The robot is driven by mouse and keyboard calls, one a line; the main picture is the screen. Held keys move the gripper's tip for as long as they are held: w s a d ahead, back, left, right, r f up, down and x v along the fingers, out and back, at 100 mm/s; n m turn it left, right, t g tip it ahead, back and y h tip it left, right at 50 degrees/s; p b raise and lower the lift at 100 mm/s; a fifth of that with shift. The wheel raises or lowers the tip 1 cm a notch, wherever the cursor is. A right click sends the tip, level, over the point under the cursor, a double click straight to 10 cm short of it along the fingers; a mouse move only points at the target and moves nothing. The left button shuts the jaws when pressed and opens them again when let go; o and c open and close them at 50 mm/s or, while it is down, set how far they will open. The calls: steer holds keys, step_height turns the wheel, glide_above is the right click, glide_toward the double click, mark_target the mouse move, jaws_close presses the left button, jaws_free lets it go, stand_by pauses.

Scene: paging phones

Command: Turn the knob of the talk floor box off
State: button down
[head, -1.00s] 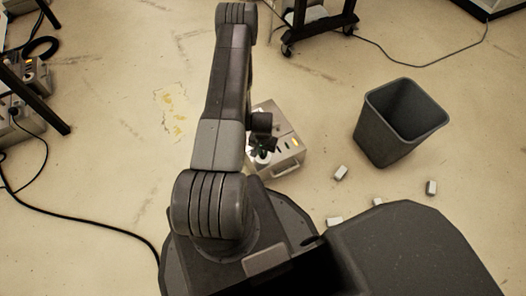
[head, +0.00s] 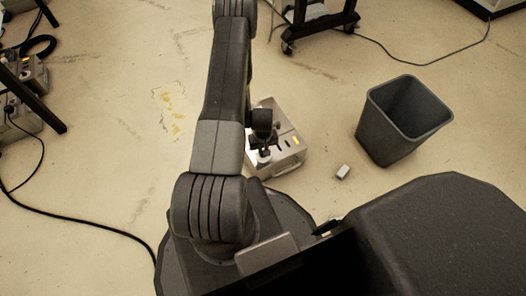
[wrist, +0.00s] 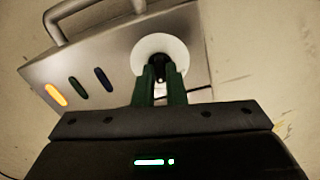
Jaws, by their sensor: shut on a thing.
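The talk floor box (head: 285,157) is a pale metal box on the floor, just right of my arm in the head view. In the wrist view, the box (wrist: 105,55) has a metal handle at its top, a lit orange lamp and two dark lamps, one green and one blue. Its small dark knob (wrist: 159,60) sits on a round white dial (wrist: 165,44). My gripper (wrist: 160,76) is shut on the knob, with a green finger on each side. The fingers hide part of the knob, so its exact angle is unclear. In the head view my arm partly covers the box.
A dark waste bin (head: 392,140) stands right of the box. A small white block (head: 343,172) lies on the floor between them. Similar boxes (head: 30,75) and cables are at the left. A wheeled cart (head: 318,22) is at the back. Floor left of my arm is mostly clear.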

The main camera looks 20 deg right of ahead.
steer(key=n+b, duration=0.2)
steer(key=n, duration=0.3)
steer(key=shift+f+n, duration=0.1)
steer(key=shift+n, duration=0.2)
steer(key=n+b, duration=0.1)
steer(key=n, duration=0.4)
steer(key=shift+n, duration=0.3)
steer(key=shift+b, duration=0.3)
steer(key=c, duration=1.5)
jaws_free()
step_height(320, 180, up, 14)
steer(key=p, duration=0.5)
